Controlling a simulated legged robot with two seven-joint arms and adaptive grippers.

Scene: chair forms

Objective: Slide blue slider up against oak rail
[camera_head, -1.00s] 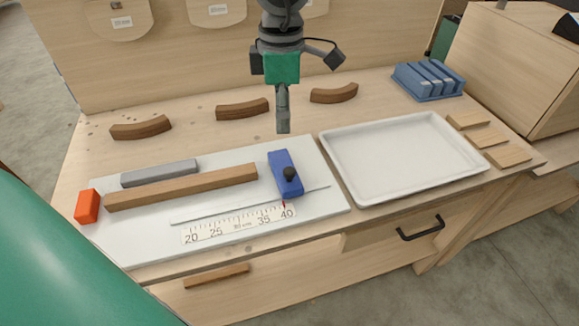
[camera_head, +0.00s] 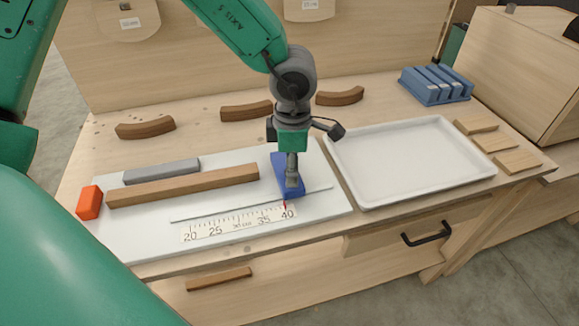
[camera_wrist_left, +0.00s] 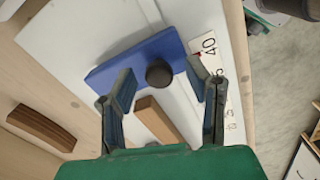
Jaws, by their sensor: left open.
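The blue slider (camera_head: 278,165) sits at the right end of the white board, partly hidden by my left gripper (camera_head: 292,184). In the left wrist view the slider (camera_wrist_left: 120,66) shows its round black knob (camera_wrist_left: 159,73). My left gripper (camera_wrist_left: 160,70) is open, with its fingertips on either side of the knob and a gap on both sides. The oak rail (camera_head: 185,186) lies along the board to the left of the slider. In the left wrist view a gap shows between the rail's end (camera_wrist_left: 157,120) and the slider. My right gripper is not in view.
A printed scale (camera_head: 238,225) lies on the white board (camera_head: 150,240), with a red pointer near 40. A grey bar (camera_head: 162,171) and an orange block (camera_head: 89,202) are at the left. A white tray (camera_head: 410,160) stands right of the board. Curved brown pieces (camera_head: 246,110) lie behind.

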